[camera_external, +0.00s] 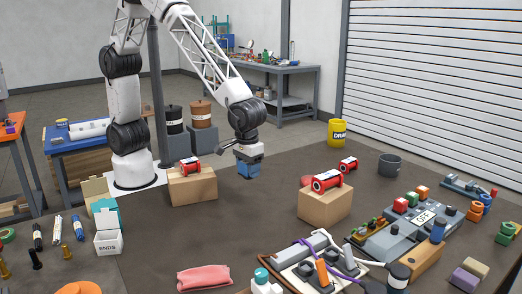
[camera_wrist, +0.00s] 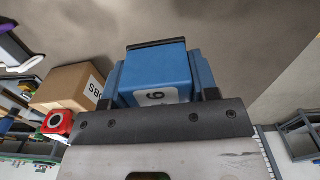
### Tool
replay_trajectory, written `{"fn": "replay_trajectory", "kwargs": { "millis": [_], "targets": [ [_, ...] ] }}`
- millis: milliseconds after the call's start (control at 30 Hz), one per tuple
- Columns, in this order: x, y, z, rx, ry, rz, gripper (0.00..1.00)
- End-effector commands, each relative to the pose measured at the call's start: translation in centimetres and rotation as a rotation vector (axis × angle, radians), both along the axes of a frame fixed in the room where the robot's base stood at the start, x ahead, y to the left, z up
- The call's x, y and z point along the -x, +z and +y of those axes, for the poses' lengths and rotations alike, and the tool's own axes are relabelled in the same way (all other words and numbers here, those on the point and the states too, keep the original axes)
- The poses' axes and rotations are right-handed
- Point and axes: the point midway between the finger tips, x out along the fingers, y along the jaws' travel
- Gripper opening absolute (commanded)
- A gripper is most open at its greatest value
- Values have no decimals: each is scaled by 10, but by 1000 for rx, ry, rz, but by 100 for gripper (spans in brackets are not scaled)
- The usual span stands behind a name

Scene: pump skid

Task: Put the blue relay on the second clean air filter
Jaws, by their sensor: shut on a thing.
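My gripper (camera_external: 248,158) is shut on a blue block, which looks like the blue relay (camera_external: 249,170), and holds it in the air above the dark table. In the wrist view the relay (camera_wrist: 158,74) sits between the fingers, with a white numbered label facing the camera. Red cylinders with pale ends are seen: one (camera_external: 190,166) on a left cardboard box, one (camera_external: 327,181) on a right cardboard box, and one (camera_external: 348,164) behind that box. I cannot tell whether any of these is the second clean air filter.
The left cardboard box (camera_external: 193,188) and right cardboard box (camera_external: 325,207) stand on either side below my gripper. A grey cup (camera_external: 389,166) and yellow drum (camera_external: 337,133) are at the back right. A pink cloth (camera_external: 204,278) lies in front. The table between the boxes is clear.

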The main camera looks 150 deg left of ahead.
Motion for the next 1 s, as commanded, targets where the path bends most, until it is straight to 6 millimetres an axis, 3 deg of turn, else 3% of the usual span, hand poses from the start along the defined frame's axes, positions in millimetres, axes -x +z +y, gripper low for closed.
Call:
{"fn": "replay_trajectory", "kwargs": {
  "millis": [367, 567, 767, 1000],
  "targets": [
    [-2, 1, -2, 0, -1, 0, 27],
    [-10, 3, -16, 0, -6, -1, 27],
    [-27, 7, -47, 0, -17, -1, 27],
    [-51, 14, -98, 0, -32, 0, 27]
  ]
}}
